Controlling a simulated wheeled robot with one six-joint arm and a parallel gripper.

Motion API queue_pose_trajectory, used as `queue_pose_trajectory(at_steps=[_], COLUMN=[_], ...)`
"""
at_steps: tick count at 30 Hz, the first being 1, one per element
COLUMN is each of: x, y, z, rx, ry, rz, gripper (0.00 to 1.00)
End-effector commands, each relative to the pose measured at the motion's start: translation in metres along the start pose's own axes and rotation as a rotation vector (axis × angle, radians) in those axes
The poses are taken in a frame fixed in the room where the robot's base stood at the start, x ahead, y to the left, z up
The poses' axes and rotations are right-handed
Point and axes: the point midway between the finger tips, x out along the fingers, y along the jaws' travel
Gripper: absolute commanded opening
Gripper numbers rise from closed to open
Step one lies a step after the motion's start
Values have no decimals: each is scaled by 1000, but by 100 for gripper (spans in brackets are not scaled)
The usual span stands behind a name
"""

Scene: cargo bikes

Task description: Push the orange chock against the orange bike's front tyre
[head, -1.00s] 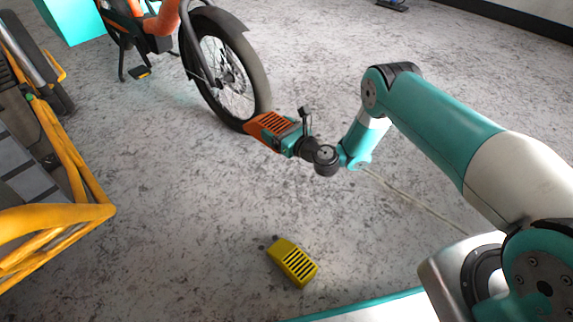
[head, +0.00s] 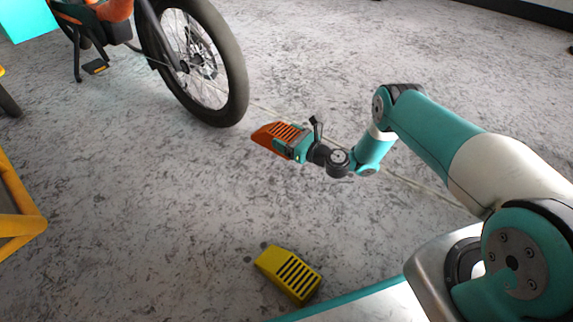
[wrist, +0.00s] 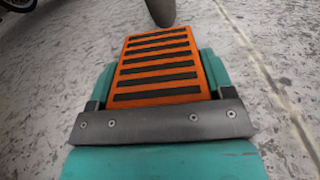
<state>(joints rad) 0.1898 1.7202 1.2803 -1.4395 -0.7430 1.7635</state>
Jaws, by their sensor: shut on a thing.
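The orange chock (head: 272,136), with dark slots on top, is held in my gripper (head: 288,145), which is shut on it. In the wrist view the chock (wrist: 157,62) sits between the teal jaws of my gripper (wrist: 158,80), its far end pointing toward a dark tyre (wrist: 161,10). The orange bike (head: 110,12) stands at the upper left of the head view. Its front tyre (head: 236,95) is to the left of and beyond the chock, with a floor gap showing between them. Whether the chock touches the floor is unclear.
A yellow chock (head: 289,273) lies on the floor nearer to me. A yellow frame (head: 22,222) is at the left edge. A cyan box (head: 27,18) is at the upper left. The grey floor around the orange chock is clear, with a thin pale line running across it.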

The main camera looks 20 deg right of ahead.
Motion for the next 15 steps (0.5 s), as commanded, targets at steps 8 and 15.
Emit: queue_pose_trajectory(at_steps=[8, 15], x=[1, 1], y=[0, 0], z=[-33, -65], rx=[-2, 0], ry=[-3, -3], rz=[0, 0], gripper=[33, 33])
